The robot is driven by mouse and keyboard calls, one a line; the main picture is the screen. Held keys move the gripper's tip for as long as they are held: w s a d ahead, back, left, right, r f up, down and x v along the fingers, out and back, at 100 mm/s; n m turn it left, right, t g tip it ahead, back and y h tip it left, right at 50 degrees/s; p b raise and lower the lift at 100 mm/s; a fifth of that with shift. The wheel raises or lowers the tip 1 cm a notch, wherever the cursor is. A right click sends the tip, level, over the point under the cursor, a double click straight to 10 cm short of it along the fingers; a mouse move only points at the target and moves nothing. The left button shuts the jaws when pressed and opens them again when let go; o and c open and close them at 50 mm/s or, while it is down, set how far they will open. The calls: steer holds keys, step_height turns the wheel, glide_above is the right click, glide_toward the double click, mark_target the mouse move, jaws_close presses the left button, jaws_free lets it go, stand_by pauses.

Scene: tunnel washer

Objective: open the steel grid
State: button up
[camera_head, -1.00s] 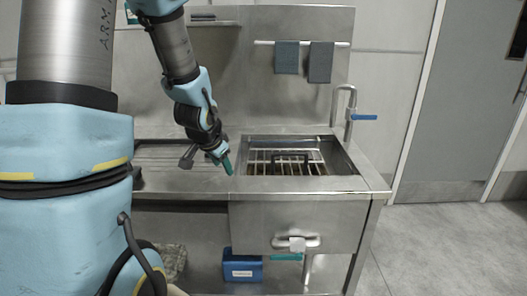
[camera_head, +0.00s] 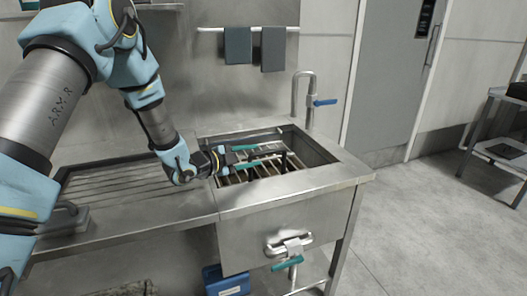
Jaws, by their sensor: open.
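The steel grid (camera_head: 235,177) is a set of metal bars lying inside the sink basin. A dark handle shows on it, partly hidden behind my gripper. My gripper (camera_head: 272,158) reaches in from the left over the basin, with its two teal fingers apart and pointing right. The fingers are over the grid close to its dark handle. I cannot tell whether they touch it or stand around it. The steel sink (camera_head: 338,177) surrounds the grid with its rim.
A tap with a blue lever (camera_head: 323,102) stands at the sink's back right corner. A ribbed drainboard (camera_head: 118,184) lies to the left. A blue box (camera_head: 228,280) sits below. Open floor lies to the right.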

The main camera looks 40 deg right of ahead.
mark_target(263, 154)
steer(key=p+x, duration=0.1)
steer(key=x, duration=0.6)
steer(key=shift+d, duration=0.15)
steer(key=shift+c, duration=0.3)
jaws_close()
stand_by(0.9)
